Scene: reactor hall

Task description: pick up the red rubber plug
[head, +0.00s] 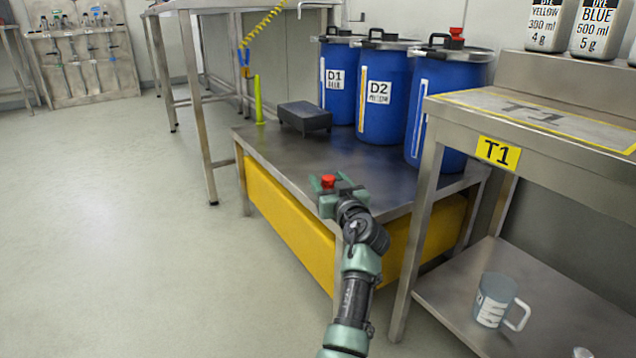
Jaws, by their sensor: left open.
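A small red plug (328,181) shows at the tip of my left gripper (326,188), over the front part of the low steel table. My left gripper is green, and its jaws are open. The red plug appears between or just in front of the jaws. I cannot tell whether the fingers touch it, and its lower part is hidden by the gripper. Another red piece (455,34) sits on the lid of the right-hand blue drum at the back. My right gripper is not in view.
The low steel table (275,150) has a yellow front (290,218). Drums D1 (338,110) and D2 (366,121) and a dark block (305,118) stand on it. Steel table T1 (470,105) rises at the right, with a measuring jug (492,300) on its shelf. Floor at left is clear.

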